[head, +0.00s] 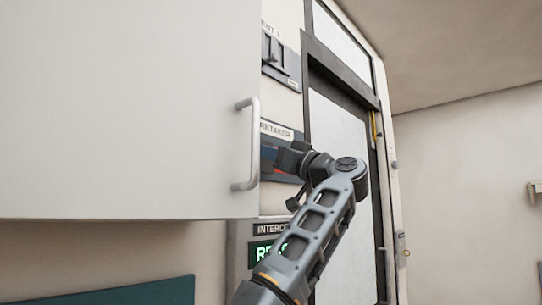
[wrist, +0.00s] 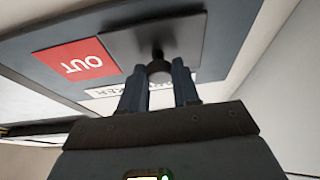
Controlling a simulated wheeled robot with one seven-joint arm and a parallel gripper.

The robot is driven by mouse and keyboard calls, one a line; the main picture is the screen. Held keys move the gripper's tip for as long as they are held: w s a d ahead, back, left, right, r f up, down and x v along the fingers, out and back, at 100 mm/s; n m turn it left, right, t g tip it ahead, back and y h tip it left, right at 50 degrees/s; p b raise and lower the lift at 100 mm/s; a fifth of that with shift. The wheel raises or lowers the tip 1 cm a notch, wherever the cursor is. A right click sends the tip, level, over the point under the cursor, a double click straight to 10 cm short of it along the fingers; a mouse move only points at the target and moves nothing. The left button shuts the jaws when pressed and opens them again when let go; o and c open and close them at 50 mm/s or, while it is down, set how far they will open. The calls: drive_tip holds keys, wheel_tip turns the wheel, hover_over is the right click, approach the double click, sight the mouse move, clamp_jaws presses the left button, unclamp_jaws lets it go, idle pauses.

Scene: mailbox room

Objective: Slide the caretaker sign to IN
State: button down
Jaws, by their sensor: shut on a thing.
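The caretaker sign shows upside down in the wrist view, with a red OUT panel (wrist: 78,62) uncovered at the left. A dark sliding plate (wrist: 115,35) sits to the right of the red panel, and no IN lettering shows. A short round knob (wrist: 158,67) stands out from the plate. My gripper (wrist: 158,80) is shut on the knob, one finger on each side. In the head view the sign's blue-grey board (head: 268,146) is partly hidden by my gripper (head: 284,158) and a white cabinet door. A white CARETAKER label (head: 277,131) is above it.
The white door (head: 130,110) with a bar handle (head: 252,145) stands close at the left of my gripper. An intercom panel (head: 270,229) is below the sign. Another sign (head: 279,60) is above. A dark-framed door (head: 338,130) is at the right.

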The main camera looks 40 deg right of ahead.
drive_tip(key=d+b, duration=0.3)
drive_tip(key=d, duration=0.7)
drive_tip(key=shift+w+d, duration=0.15)
drive_tip(key=shift+d, duration=0.2)
drive_tip(key=shift+r, duration=0.1)
drive_tip(key=c, duration=0.8)
unclamp_jaws()
drive_tip(key=shift+d, duration=0.15)
drive_tip(key=shift+c, duration=0.2)
drive_tip(key=b+v, duration=0.2)
drive_tip(key=v, duration=0.5)
drive_tip(key=shift+s+f+b, duration=0.3)
drive_tip(key=shift+s, duration=0.1)
